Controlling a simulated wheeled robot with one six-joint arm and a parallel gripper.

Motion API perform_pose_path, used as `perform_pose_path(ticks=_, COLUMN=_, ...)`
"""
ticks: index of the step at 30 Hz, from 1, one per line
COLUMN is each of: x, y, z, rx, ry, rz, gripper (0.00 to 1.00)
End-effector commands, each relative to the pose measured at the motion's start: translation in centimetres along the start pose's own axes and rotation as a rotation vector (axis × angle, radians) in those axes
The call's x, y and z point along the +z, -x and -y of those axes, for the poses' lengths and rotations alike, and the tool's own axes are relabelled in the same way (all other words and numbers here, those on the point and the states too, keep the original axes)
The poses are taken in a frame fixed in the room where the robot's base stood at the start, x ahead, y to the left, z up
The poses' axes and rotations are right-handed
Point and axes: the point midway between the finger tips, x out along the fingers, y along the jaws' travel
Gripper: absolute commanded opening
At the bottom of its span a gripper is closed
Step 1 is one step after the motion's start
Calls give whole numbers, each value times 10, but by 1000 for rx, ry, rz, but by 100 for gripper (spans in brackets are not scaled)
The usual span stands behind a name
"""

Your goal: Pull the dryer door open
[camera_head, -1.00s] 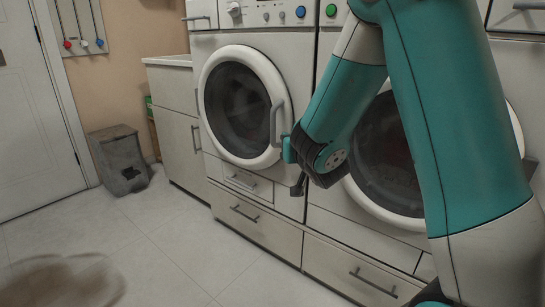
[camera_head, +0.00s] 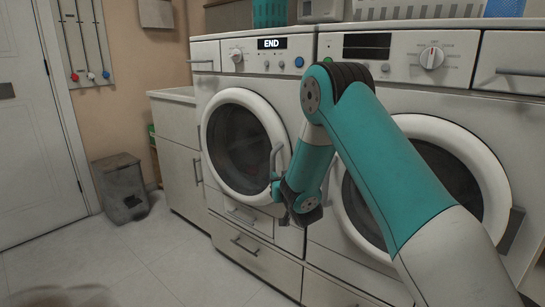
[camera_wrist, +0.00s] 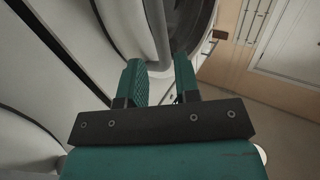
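Two front-loading machines stand side by side; which one is the dryer is not marked. The left machine (camera_head: 213,82) has a round door (camera_head: 211,150) with a white ring and dark glass, which looks closed. Its grey bar handle (camera_head: 274,158) is on the door's right side. My gripper (camera_head: 275,188) is at the lower end of this handle, partly hidden by my wrist. In the wrist view, the two teal fingers of my gripper (camera_wrist: 158,68) are apart, with the handle (camera_wrist: 156,30) running down between their tips. Contact with the bar is unclear.
The right machine (camera_head: 510,120) has its own round door, partly behind my arm. Drawers (camera_head: 257,252) sit beneath the machines. A cabinet (camera_head: 178,160) and a grey bin (camera_head: 120,187) stand to the left. The tiled floor (camera_head: 170,255) in front is mostly clear.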

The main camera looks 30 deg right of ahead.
Motion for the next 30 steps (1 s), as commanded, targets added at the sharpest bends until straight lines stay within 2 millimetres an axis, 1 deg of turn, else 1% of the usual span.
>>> perform_pose_path(ticks=1, x=-8, y=-8, z=-1, rx=2, ry=-1, rz=1, gripper=30)
perform_pose_path(ticks=2, x=-8, y=-13, z=-1, rx=2, ry=-1, rz=0, gripper=30)
perform_pose_path(ticks=6, x=-3, y=-39, z=-1, rx=3, ry=-2, rz=-2, gripper=30)
perform_pose_path(ticks=8, x=-2, y=-49, z=-1, rx=0, ry=0, rz=-1, gripper=30)
perform_pose_path(ticks=9, x=1, y=-55, z=0, rx=0, ry=0, rz=-1, gripper=30)
perform_pose_path(ticks=12, x=1, y=-66, z=0, rx=0, ry=0, rz=-1, gripper=30)
perform_pose_path(ticks=16, x=1, y=-73, z=0, rx=-1, ry=1, rz=1, gripper=30)
perform_pose_path(ticks=24, x=0, y=-75, z=0, rx=-1, ry=1, rz=1, gripper=30)
perform_pose_path(ticks=25, x=0, y=-75, z=0, rx=-1, ry=1, rz=1, gripper=28)
perform_pose_path(ticks=28, x=0, y=-75, z=0, rx=-1, ry=1, rz=1, gripper=5)
perform_pose_path(ticks=29, x=0, y=-75, z=0, rx=-1, ry=1, rz=1, gripper=0)
perform_pose_path(ticks=30, x=0, y=-75, z=0, rx=-1, ry=1, rz=1, gripper=0)
